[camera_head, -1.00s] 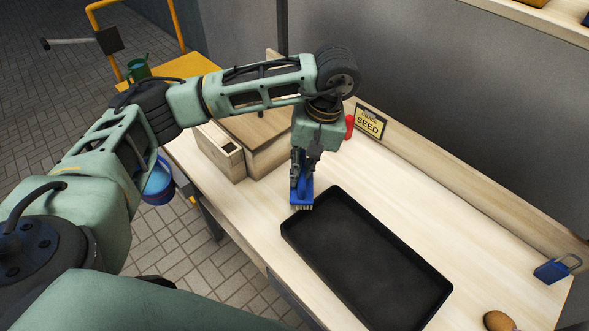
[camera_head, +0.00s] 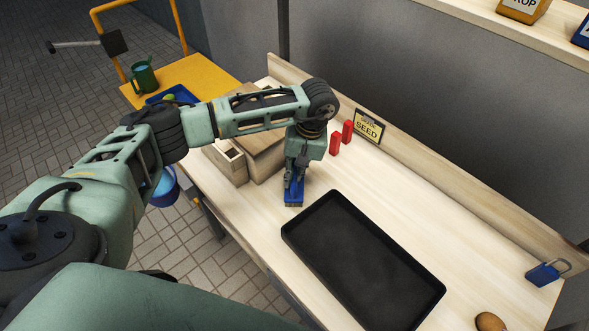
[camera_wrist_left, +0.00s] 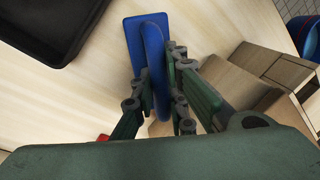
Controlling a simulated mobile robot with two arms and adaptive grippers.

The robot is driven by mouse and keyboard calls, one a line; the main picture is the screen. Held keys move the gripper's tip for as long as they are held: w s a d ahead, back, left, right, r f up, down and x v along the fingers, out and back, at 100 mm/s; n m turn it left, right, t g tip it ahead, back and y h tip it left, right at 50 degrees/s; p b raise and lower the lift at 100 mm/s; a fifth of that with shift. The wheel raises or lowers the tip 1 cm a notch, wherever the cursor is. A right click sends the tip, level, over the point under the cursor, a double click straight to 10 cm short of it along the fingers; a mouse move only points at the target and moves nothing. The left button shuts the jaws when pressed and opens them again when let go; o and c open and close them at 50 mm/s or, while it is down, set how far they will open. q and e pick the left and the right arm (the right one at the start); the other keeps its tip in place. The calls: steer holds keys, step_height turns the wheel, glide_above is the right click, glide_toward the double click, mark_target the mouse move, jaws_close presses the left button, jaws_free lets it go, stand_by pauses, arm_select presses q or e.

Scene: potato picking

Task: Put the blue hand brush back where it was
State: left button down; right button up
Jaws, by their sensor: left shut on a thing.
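The blue hand brush (camera_head: 293,198) is at the left end of the black tray (camera_head: 298,219), low over the wooden bench or touching it; I cannot tell which. My left gripper (camera_head: 294,180) is shut on it from above. In the left wrist view the brush (camera_wrist_left: 149,50) lies between the fingers of my left gripper (camera_wrist_left: 157,98), with the tray (camera_wrist_left: 48,28) at upper left. The bristles are hardly visible. My right gripper is not in view.
Wooden boxes (camera_head: 233,172) stand left of the gripper. Two red blocks (camera_head: 341,138) and a SEED sign (camera_head: 368,126) are behind it. A potato (camera_head: 490,322) and a blue padlock-shaped object (camera_head: 547,272) lie at right. The black tray is empty.

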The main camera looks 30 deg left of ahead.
mark_target(303, 181)
arm_select(q)
steer(key=shift+f, duration=0.2)
steer(key=c, duration=1.9)
jaws_free()
steer(key=shift+r, duration=0.1)
steer(key=shift+o, duration=0.7)
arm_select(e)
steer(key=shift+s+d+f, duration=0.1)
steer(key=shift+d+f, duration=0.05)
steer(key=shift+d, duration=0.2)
arm_select(q)
steer(key=shift+r, duration=0.35)
step_height(303, 181, up, 11)
steer(key=d+b, duration=0.2)
steer(key=shift+w+r, duration=0.2)
steer(key=shift+w, duration=0.25)
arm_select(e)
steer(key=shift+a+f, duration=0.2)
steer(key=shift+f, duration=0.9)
arm_select(q)
steer(key=shift+d, duration=0.1)
